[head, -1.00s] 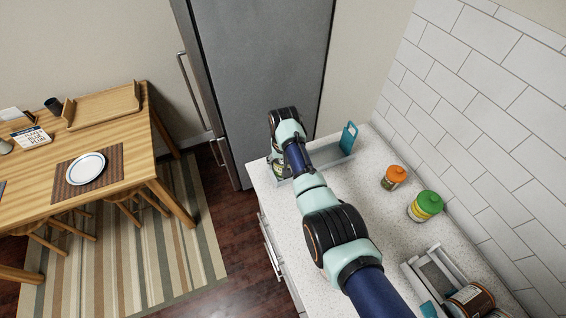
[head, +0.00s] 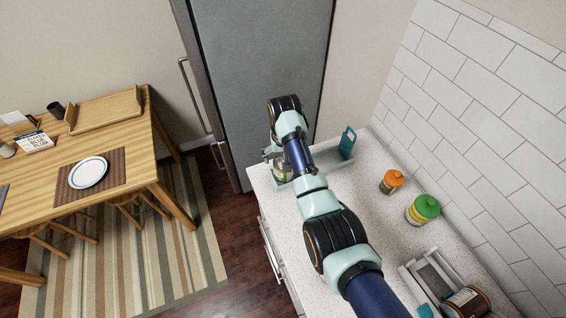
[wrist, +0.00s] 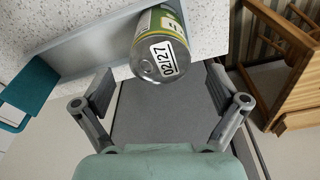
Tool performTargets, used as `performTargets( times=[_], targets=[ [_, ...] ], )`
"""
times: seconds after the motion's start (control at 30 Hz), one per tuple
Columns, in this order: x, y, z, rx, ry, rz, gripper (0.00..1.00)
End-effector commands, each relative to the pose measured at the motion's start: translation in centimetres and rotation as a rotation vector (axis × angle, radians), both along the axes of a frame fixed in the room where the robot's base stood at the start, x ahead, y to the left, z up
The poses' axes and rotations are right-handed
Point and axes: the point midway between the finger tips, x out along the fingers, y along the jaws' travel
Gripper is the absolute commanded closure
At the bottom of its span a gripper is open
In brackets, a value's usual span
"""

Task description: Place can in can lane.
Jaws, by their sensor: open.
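A can (wrist: 162,48) with a green and white label and a printed "02/27" shows its end to me in the wrist view. It lies at the grey lane tray (wrist: 85,45); whether it rests fully inside is unclear. My gripper (wrist: 160,75) is open, its two fingers spread on either side of the can's near end, with gaps beside it. In the head view the can (head: 279,174) is partly hidden below my gripper (head: 271,156), at the left end of the tray (head: 330,161) on the counter. A teal end piece (head: 347,143) stands at the tray's far right.
An orange-lidded jar (head: 391,181) and a green-lidded jar (head: 423,209) stand on the counter by the tiled wall. A second tray (head: 432,276) with a brown jar (head: 466,302) is nearer. A grey fridge (head: 262,75) stands behind; a wooden table (head: 120,145) is at left.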

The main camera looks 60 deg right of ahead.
Motion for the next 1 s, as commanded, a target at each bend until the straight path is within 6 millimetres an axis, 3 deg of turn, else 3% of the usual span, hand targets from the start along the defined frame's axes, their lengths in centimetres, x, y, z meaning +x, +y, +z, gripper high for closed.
performTargets(
  times=[0.1,0.3,0.83,0.93,1.0],
  targets=[
    [-0.1,0.2,2.9,-0.003,-0.002,0.000,0.03],
    [-0.3,0.5,5.1,0.000,0.000,0.000,0.03],
    [0.0,0.9,5.2,-0.005,-0.004,0.010,0.03],
    [2.6,3.8,4.8,-0.053,-0.053,0.084,0.03],
    [5.7,8.3,4.6,-0.119,-0.127,0.189,0.03]
  ],
)
